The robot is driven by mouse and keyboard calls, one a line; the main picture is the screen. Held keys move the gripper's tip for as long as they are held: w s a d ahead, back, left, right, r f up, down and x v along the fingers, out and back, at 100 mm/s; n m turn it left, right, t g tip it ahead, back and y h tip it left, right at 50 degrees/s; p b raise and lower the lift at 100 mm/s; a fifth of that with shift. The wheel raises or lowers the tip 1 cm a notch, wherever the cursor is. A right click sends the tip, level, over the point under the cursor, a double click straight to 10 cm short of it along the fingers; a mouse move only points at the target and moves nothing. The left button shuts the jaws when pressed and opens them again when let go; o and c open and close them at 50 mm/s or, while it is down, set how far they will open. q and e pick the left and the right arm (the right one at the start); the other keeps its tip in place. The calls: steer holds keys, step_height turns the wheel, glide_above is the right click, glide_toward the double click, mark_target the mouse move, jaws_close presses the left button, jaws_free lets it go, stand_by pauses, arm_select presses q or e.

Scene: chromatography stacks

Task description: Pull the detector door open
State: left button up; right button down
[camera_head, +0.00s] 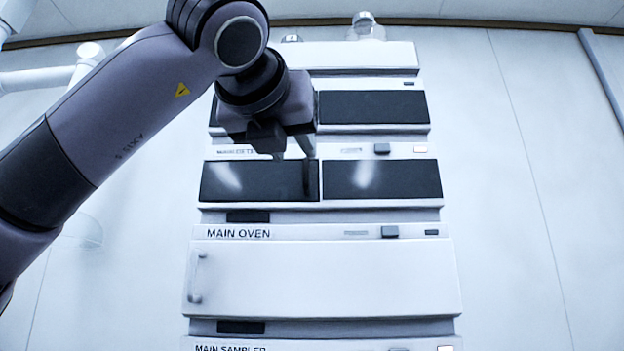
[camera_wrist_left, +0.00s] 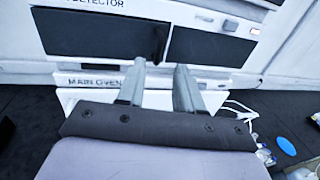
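The detector (camera_head: 232,152) is a white module in the stack, and its label is partly hidden behind my left gripper. Its front has a dark left panel (camera_head: 260,182) and a dark right panel (camera_head: 382,178), which look flush and closed. Both panels also show in the left wrist view, the left one (camera_wrist_left: 95,35) and the right one (camera_wrist_left: 210,48). My left gripper (camera_head: 296,156) is in front of the left panel's upper right part. In the left wrist view its fingers (camera_wrist_left: 160,66) are apart, with nothing seen between them, pointing near the seam. Contact cannot be told. My right gripper is not in view.
The main sampler (camera_head: 300,347) is at the bottom edge. Another module with dark panels (camera_head: 372,107) is above. Plain wall (camera_head: 530,180) flanks the stack.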

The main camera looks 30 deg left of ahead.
mark_target(305, 166)
arm_select(q)
steer(key=shift+p+x, duration=1.05)
steer(key=shift+x, duration=2.55)
steer(key=shift+a, duration=0.1)
steer(key=shift+s+r, duration=0.1)
jaws_close()
